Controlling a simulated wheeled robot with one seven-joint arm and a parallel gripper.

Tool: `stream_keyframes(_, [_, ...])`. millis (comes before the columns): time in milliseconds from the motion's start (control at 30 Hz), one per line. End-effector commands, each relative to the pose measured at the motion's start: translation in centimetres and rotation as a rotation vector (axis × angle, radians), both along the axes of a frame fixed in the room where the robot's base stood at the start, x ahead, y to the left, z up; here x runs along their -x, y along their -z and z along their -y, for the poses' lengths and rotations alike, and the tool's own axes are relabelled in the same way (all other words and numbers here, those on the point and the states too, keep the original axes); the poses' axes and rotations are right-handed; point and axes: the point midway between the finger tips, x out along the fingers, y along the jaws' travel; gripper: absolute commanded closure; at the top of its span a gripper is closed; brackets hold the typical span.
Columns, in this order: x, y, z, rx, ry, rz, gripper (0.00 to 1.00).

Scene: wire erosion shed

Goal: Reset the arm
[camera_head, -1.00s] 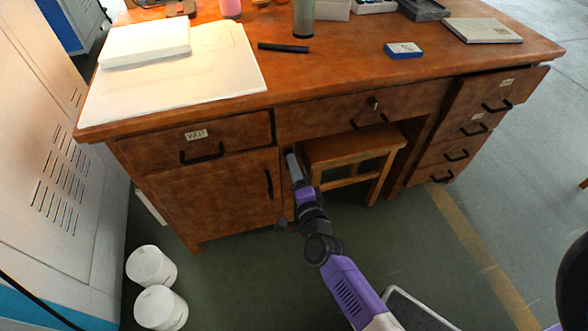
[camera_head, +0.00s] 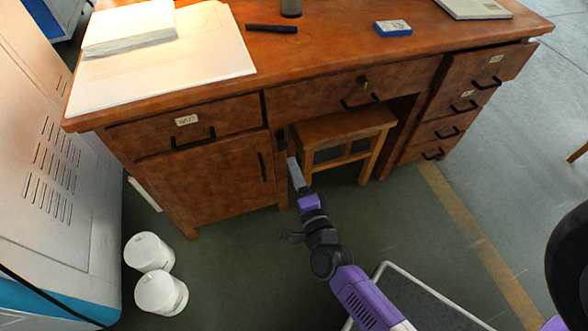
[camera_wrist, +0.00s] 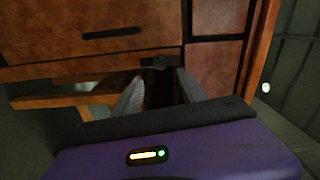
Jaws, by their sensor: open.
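My gripper (camera_head: 295,172) is in front of the wooden desk, near the edge of its left cabinet door and left of the stool. In the wrist view, the two grey fingers of my gripper (camera_wrist: 160,92) stand apart with nothing held between them. The desk front (camera_wrist: 110,30) with a dark handle fills the upper part of that view. My purple and black arm (camera_head: 360,295) reaches up from the bottom of the head view.
The wooden desk (camera_head: 330,62) holds papers, a black marker (camera_head: 271,28) and a blue box (camera_head: 393,28). A stool (camera_head: 345,127) stands under it. Two white tubs (camera_head: 161,293) stand at lower left beside a grey cabinet (camera_head: 55,150).

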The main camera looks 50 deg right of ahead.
Motion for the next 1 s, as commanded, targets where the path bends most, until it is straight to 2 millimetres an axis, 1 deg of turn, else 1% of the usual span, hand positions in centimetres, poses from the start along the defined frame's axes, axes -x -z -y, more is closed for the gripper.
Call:
stream_keyframes(400, [0.0, 0.0, 0.0, 0.003, 0.0, -0.003, 0.51])
stream_keyframes(533, [-0.2, 0.1, -0.2, 0.054, -0.01, -0.041, 0.51])
stream_keyframes(567, [-0.3, -0.4, -0.2, 0.088, -0.015, -0.054, 0.51])
stream_keyframes(633, [-0.6, -2.5, -0.2, 0.197, -0.025, -0.087, 0.51])
stream_keyframes(667, [-0.2, -3.2, -0.5, 0.251, -0.031, -0.112, 0.51])
stream_keyframes(700, [0.5, -3.9, -1.2, 0.317, -0.044, -0.148, 0.51])
stream_keyframes(867, [3.6, -6.2, -4.7, 0.542, -0.11, -0.274, 0.51])
stream_keyframes(967, [6.1, -7.5, -7.0, 0.677, -0.161, -0.352, 0.51])
stream_keyframes(1000, [7.2, -8.1, -7.9, 0.735, -0.185, -0.383, 0.51])
